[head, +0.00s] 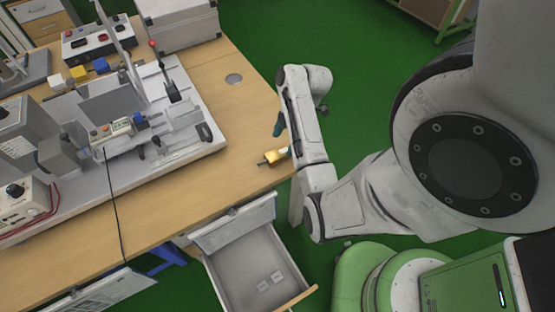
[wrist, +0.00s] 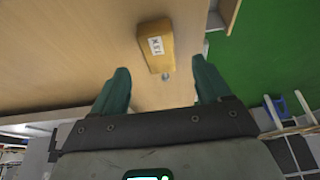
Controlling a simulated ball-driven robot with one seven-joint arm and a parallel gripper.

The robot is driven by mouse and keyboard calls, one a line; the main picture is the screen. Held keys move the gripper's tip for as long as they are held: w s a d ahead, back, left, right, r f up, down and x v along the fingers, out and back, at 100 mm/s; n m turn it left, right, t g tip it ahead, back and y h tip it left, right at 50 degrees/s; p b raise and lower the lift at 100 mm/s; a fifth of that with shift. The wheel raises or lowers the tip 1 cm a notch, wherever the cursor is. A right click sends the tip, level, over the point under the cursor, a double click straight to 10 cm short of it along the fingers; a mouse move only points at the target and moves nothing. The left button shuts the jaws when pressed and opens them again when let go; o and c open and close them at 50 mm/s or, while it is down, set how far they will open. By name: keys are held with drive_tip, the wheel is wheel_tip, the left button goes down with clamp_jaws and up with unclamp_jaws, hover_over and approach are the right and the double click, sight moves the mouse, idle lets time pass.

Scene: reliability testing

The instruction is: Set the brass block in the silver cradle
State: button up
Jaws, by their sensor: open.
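The brass block (head: 276,157) lies on the wooden bench near its right edge. In the wrist view the brass block (wrist: 156,50) shows a white label and a small metal stud at its near end. My gripper (wrist: 160,75) is open and empty, its two teal fingers apart, with the block ahead of the gap and apart from both fingers. In the head view my gripper (head: 279,130) is partly hidden by my arm. A silver metal fixture (head: 183,118) stands on the grey base plate to the left; I cannot tell which part is the cradle.
The grey base plate (head: 205,150) carries a red-knobbed lever (head: 168,80), and a cable hangs over the bench front. An open drawer (head: 235,262) juts out below the bench. Small yellow and blue blocks (head: 99,65) sit at the back. Bare wood (head: 215,180) lies between plate and brass block.

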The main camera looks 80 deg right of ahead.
sight(278, 153)
drive_tip(key=shift+p+x, duration=0.3)
drive_tip(key=shift+x, duration=2.3)
drive_tip(key=shift+w+r, duration=0.1)
drive_tip(key=shift+r, duration=0.05)
clamp_jaws()
